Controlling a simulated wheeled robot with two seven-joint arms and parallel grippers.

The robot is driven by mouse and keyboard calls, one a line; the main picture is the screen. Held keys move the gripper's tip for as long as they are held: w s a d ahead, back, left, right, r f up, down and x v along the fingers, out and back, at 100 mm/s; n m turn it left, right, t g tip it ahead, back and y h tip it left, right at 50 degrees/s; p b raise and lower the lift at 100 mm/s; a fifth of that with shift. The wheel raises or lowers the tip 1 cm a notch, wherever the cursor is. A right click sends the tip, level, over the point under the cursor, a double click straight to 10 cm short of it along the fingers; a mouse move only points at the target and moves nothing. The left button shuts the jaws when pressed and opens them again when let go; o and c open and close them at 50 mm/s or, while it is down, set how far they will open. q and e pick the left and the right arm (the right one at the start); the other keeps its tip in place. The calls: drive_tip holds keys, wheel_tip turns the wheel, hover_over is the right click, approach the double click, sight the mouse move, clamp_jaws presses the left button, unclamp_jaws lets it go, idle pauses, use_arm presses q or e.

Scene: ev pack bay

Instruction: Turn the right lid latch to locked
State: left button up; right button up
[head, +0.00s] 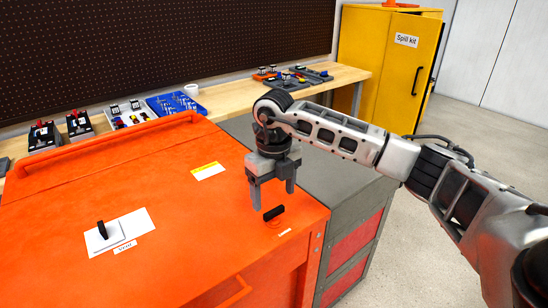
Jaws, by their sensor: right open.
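The right lid latch is a black handle (274,212) on the orange lid (180,225), near its right edge. It lies slantwise across a faint ring mark, with a small white label (285,232) below it. My right gripper (272,200) points down with its fingers apart, just above and behind the latch. Nothing shows between the fingers. I cannot tell whether a finger touches the latch. A second black handle (102,230) stands on a white plate at the lid's left, with a white label beside it. My left gripper is not in view.
A yellow and white sticker (208,171) lies on the lid. A yellow Spill kit cabinet (385,60) stands at back right. A grey case (345,190) adjoins the orange box.

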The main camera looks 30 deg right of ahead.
sight(274, 210)
wheel_tip(274, 210, up, 12)
drive_tip(key=shift+f+b, duration=0.15)
drive_tip(key=shift+b, duration=0.2)
idle(0.4)
